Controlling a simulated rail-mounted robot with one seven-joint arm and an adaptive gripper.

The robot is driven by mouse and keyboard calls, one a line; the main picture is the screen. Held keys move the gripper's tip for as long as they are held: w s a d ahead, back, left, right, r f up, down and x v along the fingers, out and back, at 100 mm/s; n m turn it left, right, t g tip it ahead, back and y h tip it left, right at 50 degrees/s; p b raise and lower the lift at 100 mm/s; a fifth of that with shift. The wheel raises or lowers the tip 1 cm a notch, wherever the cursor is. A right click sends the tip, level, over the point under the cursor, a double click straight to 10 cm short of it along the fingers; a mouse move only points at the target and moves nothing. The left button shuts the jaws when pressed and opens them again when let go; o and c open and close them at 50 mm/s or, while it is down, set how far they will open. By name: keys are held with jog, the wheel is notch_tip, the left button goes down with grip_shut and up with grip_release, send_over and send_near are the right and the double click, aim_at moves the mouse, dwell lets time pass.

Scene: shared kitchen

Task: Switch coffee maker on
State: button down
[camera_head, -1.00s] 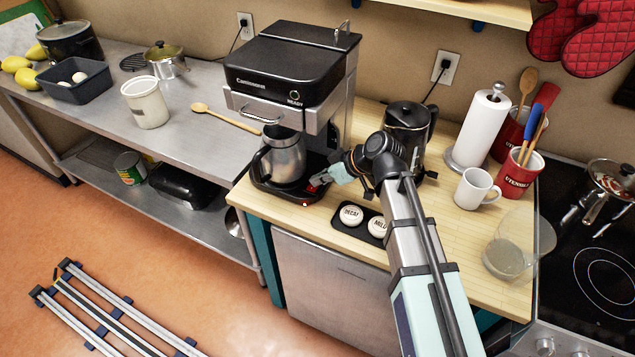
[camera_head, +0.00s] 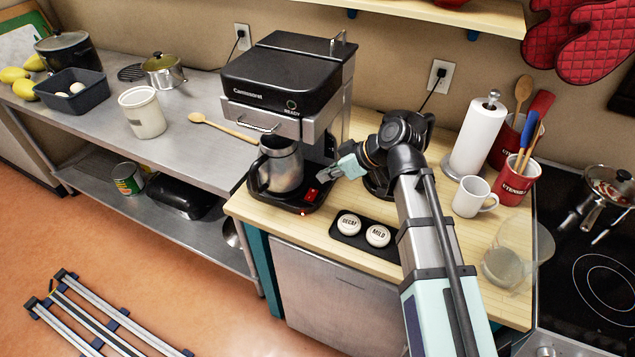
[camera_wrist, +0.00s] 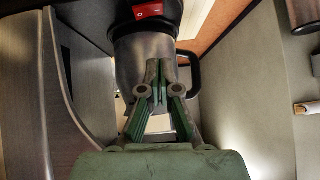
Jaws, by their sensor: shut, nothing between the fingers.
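The black and silver coffee maker (camera_head: 282,75) stands on the wooden counter with a steel carafe (camera_head: 285,168) on its base. Its red rocker switch (camera_head: 310,194) is on the right front of the base; the switch also shows at the top of the wrist view (camera_wrist: 148,10). A small red light (camera_head: 303,212) glows on the base's front edge. My gripper (camera_head: 322,177) is shut and empty, just above and right of the switch, apart from it. In the wrist view the fingertips (camera_wrist: 158,66) meet in front of the carafe. The READY lamp looks dark.
A black kettle (camera_head: 424,126) stands behind my arm. A black tray (camera_head: 349,225) with DECAF and MILD lids lies in front. A white mug (camera_head: 472,196), a paper towel roll (camera_head: 478,135) and a glass jug (camera_head: 508,262) stand at the right.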

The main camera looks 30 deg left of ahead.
jog(key=shift+s+b+v, duration=0.2)
jog(key=shift+b+v, duration=0.15)
jog(key=shift+v, duration=1.05)
jog(key=shift+s+b+v, duration=0.2)
jog(key=shift+b+v, duration=0.1)
jog(key=shift+v, duration=1.1)
